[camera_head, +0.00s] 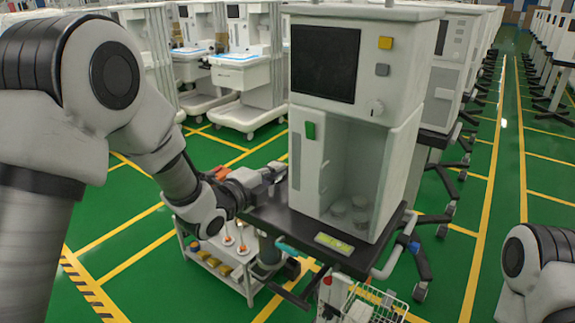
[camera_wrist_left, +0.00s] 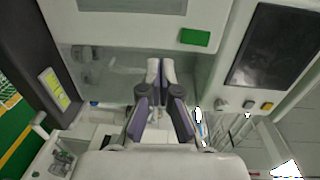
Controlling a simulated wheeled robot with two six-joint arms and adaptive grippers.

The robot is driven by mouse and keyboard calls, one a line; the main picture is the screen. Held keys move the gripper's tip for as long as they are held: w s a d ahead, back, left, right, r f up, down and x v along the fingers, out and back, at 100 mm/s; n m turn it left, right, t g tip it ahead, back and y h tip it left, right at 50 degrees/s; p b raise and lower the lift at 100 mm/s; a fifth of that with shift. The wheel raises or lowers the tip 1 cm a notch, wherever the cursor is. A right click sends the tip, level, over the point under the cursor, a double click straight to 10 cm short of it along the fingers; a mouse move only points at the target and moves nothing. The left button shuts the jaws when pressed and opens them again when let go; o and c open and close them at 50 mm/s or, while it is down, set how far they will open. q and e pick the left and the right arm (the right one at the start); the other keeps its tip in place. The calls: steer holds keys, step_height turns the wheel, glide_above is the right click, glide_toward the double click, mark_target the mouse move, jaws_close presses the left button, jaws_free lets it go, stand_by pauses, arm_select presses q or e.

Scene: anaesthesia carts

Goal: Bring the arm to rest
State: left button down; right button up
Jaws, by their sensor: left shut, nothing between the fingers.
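My left arm comes in from the left in the head view. Its gripper (camera_head: 274,172) is at the left side of the anaesthesia cart (camera_head: 385,110), just above the cart's black shelf. In the left wrist view the two fingers of the gripper (camera_wrist_left: 160,72) come together at their tips, shut with nothing between them. The cart's front, with its green button (camera_wrist_left: 195,38) and dark screen (camera_wrist_left: 272,45), lies beyond the fingers. I cannot tell whether the fingertips touch the cart. Only a joint of my right arm shows at the lower right; its gripper is out of view.
The black shelf (camera_head: 285,230) juts out below the left gripper. A low white trolley with yellow items (camera_head: 218,262) stands below it. A wire basket (camera_head: 375,305) hangs at the front. More carts (camera_head: 235,75) stand behind. Green floor (camera_head: 495,215) is open to the right.

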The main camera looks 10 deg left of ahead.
arm_select(q)
steer(key=s+a+f+n+g+y, duration=0.15)
steer(key=s+f, duration=0.35)
steer(key=f, duration=0.5)
steer(key=s+a+f+n+g+y, duration=0.1)
steer(key=s+f+n+g, duration=0.15)
steer(key=s+f, duration=0.6)
steer(key=s+a+f+n+g+y, duration=0.1)
steer(key=s+f+g, duration=0.15)
steer(key=f, duration=1.05)
steer(key=s+a+f+n+g+y, duration=0.1)
steer(key=s+f+n+g, duration=0.3)
steer(key=s+n, duration=0.5)
steer(key=s+a+f+n+g+y, duration=0.2)
steer(key=s+a+f+n+g, duration=0.2)
steer(key=s+n, duration=0.5)
steer(key=s+f+g, duration=0.1)
steer(key=s+f, duration=0.1)
steer(key=s, duration=0.4)
steer(key=shift+s, duration=0.4)
arm_select(e)
steer(key=shift+s+a+f, duration=0.1)
steer(key=shift+s+f, duration=0.1)
steer(key=shift+s, duration=0.05)
